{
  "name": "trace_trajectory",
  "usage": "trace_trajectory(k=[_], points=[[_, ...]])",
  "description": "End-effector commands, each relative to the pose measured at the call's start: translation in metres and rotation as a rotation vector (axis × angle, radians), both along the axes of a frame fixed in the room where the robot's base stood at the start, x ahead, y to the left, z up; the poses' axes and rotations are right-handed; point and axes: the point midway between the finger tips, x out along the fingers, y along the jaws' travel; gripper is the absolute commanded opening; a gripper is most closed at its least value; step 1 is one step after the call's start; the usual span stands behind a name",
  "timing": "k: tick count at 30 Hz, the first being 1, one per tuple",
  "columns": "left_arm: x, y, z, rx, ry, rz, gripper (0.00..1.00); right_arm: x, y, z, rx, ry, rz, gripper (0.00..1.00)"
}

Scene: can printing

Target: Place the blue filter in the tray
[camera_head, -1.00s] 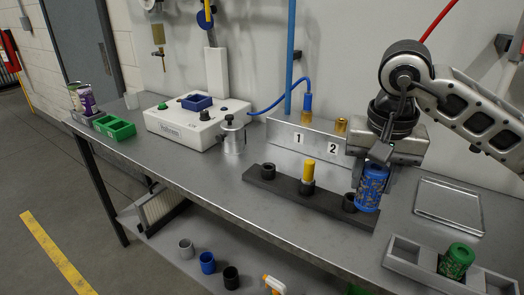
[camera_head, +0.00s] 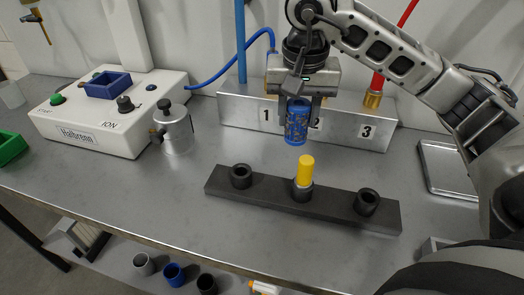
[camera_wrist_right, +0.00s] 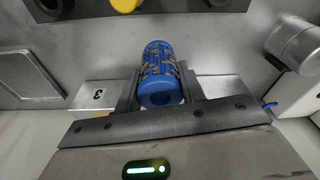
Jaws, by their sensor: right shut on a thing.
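The blue filter (camera_head: 296,124), a blue cylinder with a yellowish pattern, is held upright in my right gripper (camera_head: 296,98). It hangs in the air in front of the numbered metal block, behind the yellow piece on the black rack. In the right wrist view the blue filter (camera_wrist_right: 161,75) sits between the two dark fingers, which are shut on it. A flat, empty metal tray (camera_head: 431,180) lies on the bench at the right, partly behind my right arm. My left gripper is not in view.
A black rack (camera_head: 330,209) with ring holders and a yellow piece (camera_head: 306,170) stands below the gripper. The numbered metal block (camera_head: 343,125) is behind. A white control box (camera_head: 110,120) and metal canister (camera_head: 175,135) stand left. Bare bench lies between canister and rack.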

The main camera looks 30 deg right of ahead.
Motion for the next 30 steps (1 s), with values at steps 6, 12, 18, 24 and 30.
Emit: trace_trajectory(k=[6,12,18,24,30], points=[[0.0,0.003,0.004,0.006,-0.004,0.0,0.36,-0.001,-0.001,-0.04,-0.001,0.007,-0.001,0.12],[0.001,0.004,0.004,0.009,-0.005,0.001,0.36,-0.001,0.0,-0.058,0.0,0.003,0.001,0.12],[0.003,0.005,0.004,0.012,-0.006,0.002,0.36,-0.001,0.0,-0.083,-0.001,0.006,0.0,0.12],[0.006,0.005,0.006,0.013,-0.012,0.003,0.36,-0.001,0.0,-0.094,-0.001,0.001,0.001,0.12],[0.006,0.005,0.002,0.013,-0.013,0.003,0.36,-0.001,0.0,-0.097,-0.001,0.001,0.001,0.12]])
